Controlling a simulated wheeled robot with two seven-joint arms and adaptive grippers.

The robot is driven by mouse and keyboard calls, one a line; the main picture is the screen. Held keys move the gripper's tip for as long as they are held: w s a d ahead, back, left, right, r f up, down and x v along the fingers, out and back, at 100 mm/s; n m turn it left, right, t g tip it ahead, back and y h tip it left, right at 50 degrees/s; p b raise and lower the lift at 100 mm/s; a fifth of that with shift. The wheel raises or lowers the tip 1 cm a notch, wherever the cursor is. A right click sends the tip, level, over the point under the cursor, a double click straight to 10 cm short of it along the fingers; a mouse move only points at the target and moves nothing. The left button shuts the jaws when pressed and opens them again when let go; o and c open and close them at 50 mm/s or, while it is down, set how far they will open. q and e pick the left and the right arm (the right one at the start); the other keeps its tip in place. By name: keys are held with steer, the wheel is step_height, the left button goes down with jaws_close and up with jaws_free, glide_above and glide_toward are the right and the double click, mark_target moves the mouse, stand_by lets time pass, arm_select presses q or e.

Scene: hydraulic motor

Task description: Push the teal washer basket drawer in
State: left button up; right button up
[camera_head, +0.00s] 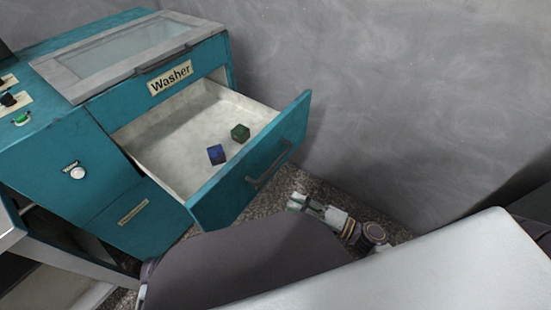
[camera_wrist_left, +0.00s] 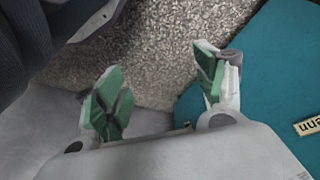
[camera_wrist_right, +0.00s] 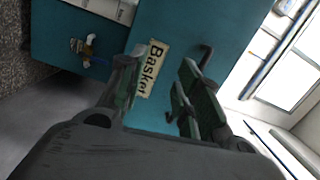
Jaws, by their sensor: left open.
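The teal washer (camera_head: 70,150) stands at the left of the head view, with a "Washer" label. Its teal basket drawer (camera_head: 270,160) is pulled well out, and a dark handle (camera_head: 268,168) is on its front. My right gripper (camera_head: 308,206) is low, just outside the drawer front. In the right wrist view its fingers (camera_wrist_right: 160,75) are apart, with the "Basket" label (camera_wrist_right: 151,68) between them and the handle (camera_wrist_right: 205,55) close by the right finger; contact is unclear. My left gripper (camera_wrist_left: 158,88) is open and empty above speckled floor, outside the head view.
A blue cube (camera_head: 216,154) and a green cube (camera_head: 240,133) lie in the drawer. A grey wall (camera_head: 390,110) stands behind and to the right. A teal panel (camera_wrist_left: 275,75) is right of my left gripper. Speckled floor (camera_head: 290,183) shows below the drawer front.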

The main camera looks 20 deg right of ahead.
mark_target(275, 162)
arm_select(q)
steer(key=shift+s+a+r+g+y+p, duration=0.15)
steer(key=shift+a+r+g+p, duration=0.1)
steer(key=shift+r+p, duration=0.25)
steer(key=shift+a+r+g+y+p, duration=0.15)
steer(key=shift+a+r+p, duration=0.15)
steer(key=shift+r, duration=0.25)
arm_select(e)
steer(key=d+r+m+t, duration=0.2)
steer(key=d+r+t, duration=0.1)
steer(key=d+r, duration=0.1)
steer(key=shift+w+d+r+m, duration=0.3)
steer(key=shift+r, duration=0.55)
steer(key=shift+a, duration=0.1)
steer(key=shift+x, duration=6.85)
steer(key=shift+w+f, duration=0.15)
jaws_close()
